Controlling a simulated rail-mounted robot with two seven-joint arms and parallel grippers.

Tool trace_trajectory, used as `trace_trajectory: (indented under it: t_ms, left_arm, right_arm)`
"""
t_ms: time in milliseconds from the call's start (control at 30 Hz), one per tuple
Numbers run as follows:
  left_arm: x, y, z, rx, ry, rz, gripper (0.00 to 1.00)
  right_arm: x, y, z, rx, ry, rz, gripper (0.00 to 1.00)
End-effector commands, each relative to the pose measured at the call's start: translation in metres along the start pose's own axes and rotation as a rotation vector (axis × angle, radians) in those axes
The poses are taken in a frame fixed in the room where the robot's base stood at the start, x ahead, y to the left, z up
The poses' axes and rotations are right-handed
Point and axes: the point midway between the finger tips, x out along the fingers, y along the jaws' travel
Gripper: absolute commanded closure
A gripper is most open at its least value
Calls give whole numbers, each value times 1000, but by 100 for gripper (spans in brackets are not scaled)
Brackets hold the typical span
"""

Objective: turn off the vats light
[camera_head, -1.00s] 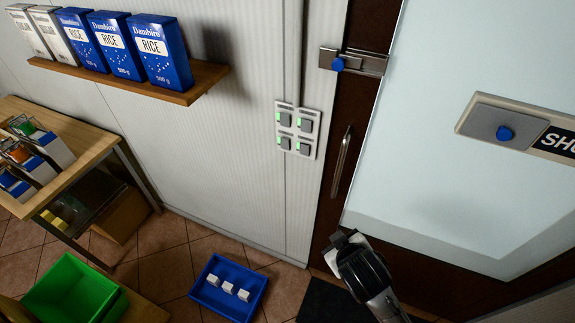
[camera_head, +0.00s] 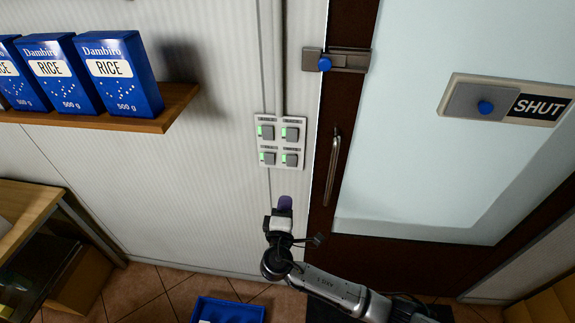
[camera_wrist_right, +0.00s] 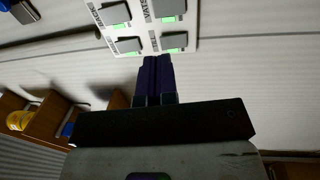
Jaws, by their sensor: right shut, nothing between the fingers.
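A pale switch panel (camera_head: 280,142) is fixed to the ribbed wall left of the door. It carries grey switches in two rows, each with a green light lit. In the right wrist view a label that seems to read VATS stands beside the upper right switch (camera_wrist_right: 171,9); the labels are too small to read in the head view. My right gripper (camera_head: 285,202) is shut and empty, just below the panel in the head view. Its dark purple fingers (camera_wrist_right: 158,75) point at the panel in the right wrist view; contact is not visible. My left gripper is out of view.
A door with a pale pane, a vertical handle (camera_head: 333,168), a bolt (camera_head: 337,60) and a SHUT sign (camera_head: 540,108) stands at right. A shelf (camera_head: 160,118) with blue rice boxes (camera_head: 119,73) juts out at left. A blue tray (camera_head: 230,310) lies on the floor below.

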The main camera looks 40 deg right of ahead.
Motion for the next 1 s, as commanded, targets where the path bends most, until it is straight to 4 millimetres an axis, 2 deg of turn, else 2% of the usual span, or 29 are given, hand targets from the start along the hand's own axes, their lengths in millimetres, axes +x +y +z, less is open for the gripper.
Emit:
trace_trajectory:
  t_ms: [467, 567, 1000]
  left_arm:
    - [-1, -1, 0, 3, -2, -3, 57]
    - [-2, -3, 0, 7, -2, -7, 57]
    - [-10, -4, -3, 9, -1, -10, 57]
  right_arm:
    - [6, 1, 0, -4, -1, -2, 100]
    - [17, 1, 0, -5, -2, -2, 100]
    - [97, 1, 0, -4, -2, -2, 100]
